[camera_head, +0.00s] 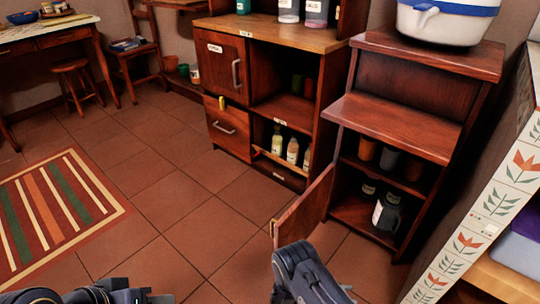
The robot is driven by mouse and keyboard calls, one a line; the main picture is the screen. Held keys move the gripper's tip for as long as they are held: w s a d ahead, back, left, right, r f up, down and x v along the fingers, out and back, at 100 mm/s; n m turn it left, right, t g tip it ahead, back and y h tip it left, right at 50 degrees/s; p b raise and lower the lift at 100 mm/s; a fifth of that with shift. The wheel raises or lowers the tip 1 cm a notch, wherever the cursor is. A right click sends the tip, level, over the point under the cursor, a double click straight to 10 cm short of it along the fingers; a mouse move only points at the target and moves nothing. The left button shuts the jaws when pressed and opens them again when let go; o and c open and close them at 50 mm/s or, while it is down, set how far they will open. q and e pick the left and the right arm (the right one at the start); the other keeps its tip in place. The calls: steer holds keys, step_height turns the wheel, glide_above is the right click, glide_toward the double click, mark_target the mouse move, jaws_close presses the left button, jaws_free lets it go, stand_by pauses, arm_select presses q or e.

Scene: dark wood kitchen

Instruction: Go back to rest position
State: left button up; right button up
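My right arm and gripper (308,280) are at the bottom centre, in front of the open door (303,212) of the low cabinet. Its fingers are mostly cut off by the lower edge, so I cannot tell if they are open, and I see nothing held. The arm overlaps the lower end of the door in the picture; I cannot tell if they touch. My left arm (95,292) shows only as dark links at the bottom left, and its fingers cannot be made out.
The low cabinet (400,125) holds cups and dark jars. A taller cabinet (222,70) with bottles stands left of it. A tiled ledge (480,225) borders the right. A striped rug (55,215) lies at left; the tiled floor (170,190) between is clear.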

steer(key=s+d+r+m+g+y, duration=0.15)
steer(key=r+m+y, duration=0.25)
steer(key=r, duration=0.4)
steer(key=s+d+r+m+g+y, duration=0.1)
steer(key=r+m+g+y, duration=0.3)
steer(key=r, duration=0.4)
steer(key=s+d+r+m+g+y, duration=0.1)
steer(key=r+m+y, duration=0.4)
steer(key=r, duration=0.3)
steer(key=s+a+r+m+t+y+p, duration=0.1)
steer(key=s+a+r+m+t+y, duration=0.3)
steer(key=s+r, duration=0.35)
steer(key=s+a+r+m+t+y+p, duration=0.1)
steer(key=s+a+r+m+t+y, duration=0.3)
steer(key=s+r+t, duration=0.4)
step_height(320, 180, up, 39)
steer(key=d+g+p, duration=0.1)
steer(key=p, duration=3.6)
steer(key=shift+w+r+y+p, duration=0.2)
steer(key=shift+w+y+p, duration=0.15)
steer(key=shift+y+p, duration=0.05)
steer(key=shift+g, duration=0.25)
steer(key=shift+s+d, duration=0.1)
steer(key=shift+d, duration=0.05)
